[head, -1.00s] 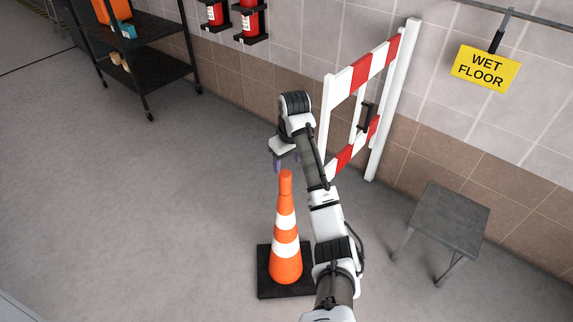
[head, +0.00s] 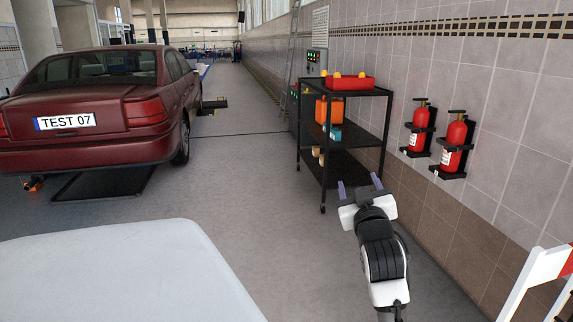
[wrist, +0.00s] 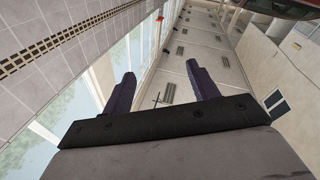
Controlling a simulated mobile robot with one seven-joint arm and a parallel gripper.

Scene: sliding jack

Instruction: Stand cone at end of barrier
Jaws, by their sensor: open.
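My gripper (head: 360,187) is raised in the head view, open, with nothing between its two purple fingers. In the wrist view my gripper (wrist: 163,90) also shows empty fingers spread apart, with ceiling and windows behind them. A small part of the red-and-white barrier (head: 536,281) shows at the lower right edge of the head view; the rest of it is out of frame. The orange-and-white cone is in neither view now.
A black shelf cart (head: 353,167) with a red tray (head: 337,83) on top stands beyond my gripper. Two fire extinguishers (head: 420,127) hang on the right wall. A dark red car (head: 95,105) is at the left. Grey floor (head: 240,190) lies clear between car and cart.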

